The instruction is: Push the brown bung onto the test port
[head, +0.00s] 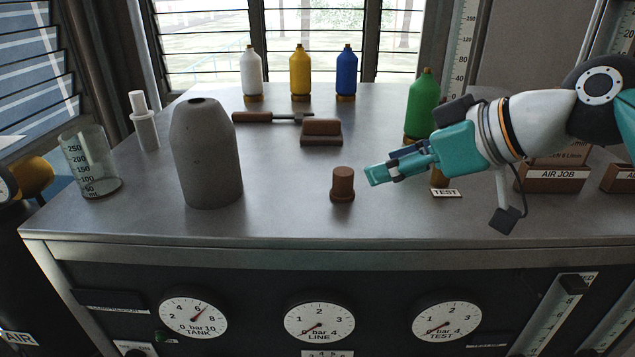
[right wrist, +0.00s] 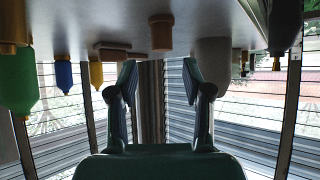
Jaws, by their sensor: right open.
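The brown bung (head: 343,184) stands upright on the metal bench top, near the front edge in the head view. It also shows in the right wrist view (right wrist: 161,32), between the fingers' directions and beyond the tips. My right gripper (head: 376,172) is open and empty, just to the right of the bung and apart from it. Its two fingers show spread in the right wrist view (right wrist: 160,78). The test port (head: 439,178) is a small brown-gold fitting behind the TEST label (head: 446,193), partly hidden by my right gripper. My left gripper is not in view.
A grey bottle-shaped body (head: 206,155) and a glass beaker (head: 90,165) stand left. A brown block (head: 321,132) and a handled tool (head: 262,117) lie behind the bung. White, yellow, blue and green bottles (head: 422,98) stand behind. Brown boxes (head: 553,178) stand right.

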